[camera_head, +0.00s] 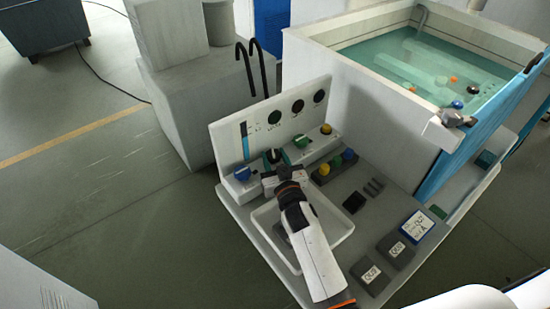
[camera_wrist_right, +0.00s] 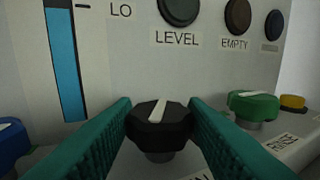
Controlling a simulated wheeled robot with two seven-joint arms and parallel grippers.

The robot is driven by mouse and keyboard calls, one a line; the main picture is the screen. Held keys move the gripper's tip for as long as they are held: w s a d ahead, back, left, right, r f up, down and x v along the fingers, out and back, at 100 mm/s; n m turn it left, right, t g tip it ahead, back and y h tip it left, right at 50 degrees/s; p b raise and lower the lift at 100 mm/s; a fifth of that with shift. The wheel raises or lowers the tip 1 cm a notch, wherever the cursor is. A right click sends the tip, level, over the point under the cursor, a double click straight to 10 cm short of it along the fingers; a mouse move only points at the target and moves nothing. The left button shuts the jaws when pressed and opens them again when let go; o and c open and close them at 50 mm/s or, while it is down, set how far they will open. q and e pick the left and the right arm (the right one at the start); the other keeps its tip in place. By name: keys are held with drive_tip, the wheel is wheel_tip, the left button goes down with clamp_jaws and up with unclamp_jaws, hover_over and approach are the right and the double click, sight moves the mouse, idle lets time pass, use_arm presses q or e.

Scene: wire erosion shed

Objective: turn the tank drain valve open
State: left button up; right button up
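A black knob with a white pointer stands upright in front of the panel in the right wrist view (camera_wrist_right: 160,125); its pointer is nearly vertical, leaning slightly right. Its label is mostly hidden, with only "IN" showing. It also shows in the head view as a dark knob (camera_head: 273,155). My right gripper (camera_head: 277,170) reaches it from the front. Its two teal fingers (camera_wrist_right: 160,108) are apart, one on each side of the knob; I cannot tell whether they touch it. My left gripper is not in view.
A green knob labelled RINSE (camera_wrist_right: 252,105) stands close on the right, a yellow knob (camera_wrist_right: 293,102) beyond it, and a blue knob (camera_wrist_right: 10,143) on the left. The upright panel (camera_head: 222,140) rises behind. A white tray (camera_head: 340,222) lies under my right arm. The water tank (camera_head: 350,70) stands behind.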

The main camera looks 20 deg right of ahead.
drive_tip(key=shift+d+r+n+y+p, duration=0.2)
drive_tip(key=shift+n+y+p, duration=0.6)
drive_tip(key=shift+y+p, duration=0.45)
drive_tip(key=shift+c, duration=0.3)
drive_tip(key=n+y+p, duration=0.1)
drive_tip(key=y, duration=0.1)
drive_tip(key=shift+w+d+f+n+g+y+p, duration=0.1)
drive_tip(key=shift+d+n+g+y+p, duration=0.05)
drive_tip(key=shift+n+g+y+p, duration=0.25)
drive_tip(key=shift+d+f+n+g+y, duration=0.1)
drive_tip(key=shift+n+g+y, duration=0.6)
drive_tip(key=shift+n+y, duration=0.65)
drive_tip(key=shift+y, duration=0.5)
drive_tip(key=o, duration=1)
drive_tip(key=shift+c, duration=0.2)
